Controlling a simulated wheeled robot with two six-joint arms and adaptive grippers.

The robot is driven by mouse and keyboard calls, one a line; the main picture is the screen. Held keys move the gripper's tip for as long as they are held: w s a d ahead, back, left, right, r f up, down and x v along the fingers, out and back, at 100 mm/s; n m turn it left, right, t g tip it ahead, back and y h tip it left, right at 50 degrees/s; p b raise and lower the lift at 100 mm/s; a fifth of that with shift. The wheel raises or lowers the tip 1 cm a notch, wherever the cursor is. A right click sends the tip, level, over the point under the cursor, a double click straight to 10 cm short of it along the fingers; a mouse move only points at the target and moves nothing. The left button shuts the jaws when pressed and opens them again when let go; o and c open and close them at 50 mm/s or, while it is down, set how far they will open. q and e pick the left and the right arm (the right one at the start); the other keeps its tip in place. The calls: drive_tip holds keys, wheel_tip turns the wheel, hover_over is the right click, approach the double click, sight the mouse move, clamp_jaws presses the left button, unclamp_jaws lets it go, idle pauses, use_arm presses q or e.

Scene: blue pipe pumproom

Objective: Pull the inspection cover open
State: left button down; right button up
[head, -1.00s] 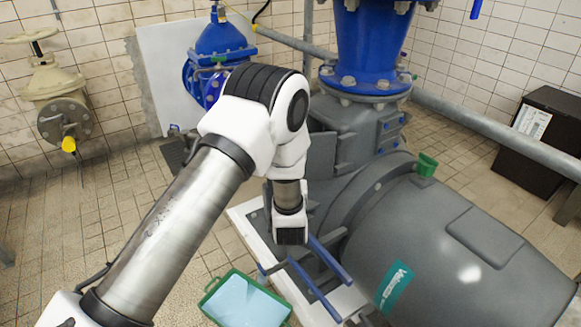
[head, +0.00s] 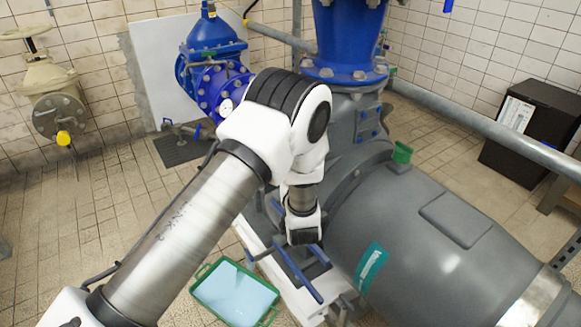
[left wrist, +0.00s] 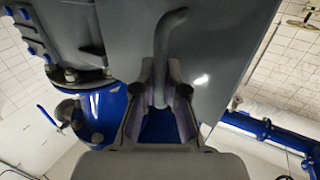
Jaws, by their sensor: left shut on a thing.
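In the left wrist view, a large grey panel (left wrist: 215,55) that looks like the inspection cover fills the upper middle. A curved grey handle (left wrist: 163,50) stands on it. My left gripper (left wrist: 160,88) has its two fingers on either side of the handle's lower end and is shut on it. In the head view, my left gripper (head: 303,238) is low beside the grey pump casing (head: 410,225); my arm hides the handle and most of the cover there. My right gripper is in neither view.
A green tray (head: 197,292) lies on the floor left of the pump base. Blue valves (head: 215,65) and a blue pipe (head: 348,40) stand behind. A grey pipe (head: 470,118) crosses at right, before a black box (head: 535,125). Tiled floor (head: 60,230) at left is open.

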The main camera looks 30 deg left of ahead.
use_arm(q)
drive_tip(key=c, duration=1.2)
unclamp_jaws()
drive_tip(key=shift+w, duration=0.1)
drive_tip(key=shift+d, duration=0.1)
drive_tip(key=v, duration=0.7)
drive_tip(key=shift+s, duration=0.25)
drive_tip(key=shift+d, duration=0.1)
